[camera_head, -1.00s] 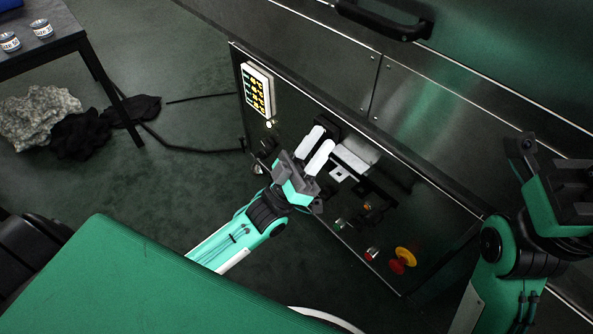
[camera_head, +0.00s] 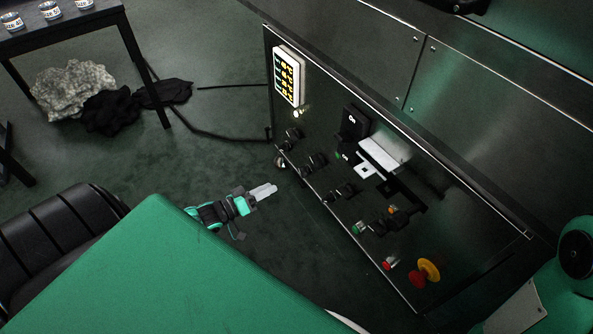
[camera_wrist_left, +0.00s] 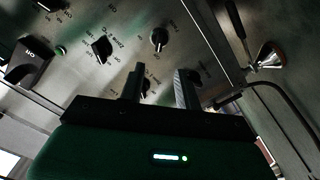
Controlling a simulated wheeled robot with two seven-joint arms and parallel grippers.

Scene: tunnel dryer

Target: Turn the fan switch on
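The dark metal control panel carries several black rotary knobs, including an upper one (camera_head: 290,137), a middle one (camera_head: 315,162) and a lower one (camera_head: 340,192). My right gripper is out of view.
A larger black switch (camera_head: 353,122) marked ON sits right of the knobs. A lit white keypad (camera_head: 288,77), a red button (camera_head: 389,263) and a yellow-red mushroom button (camera_head: 425,272) are on the panel. A dark table (camera_head: 75,22) stands at the back left.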

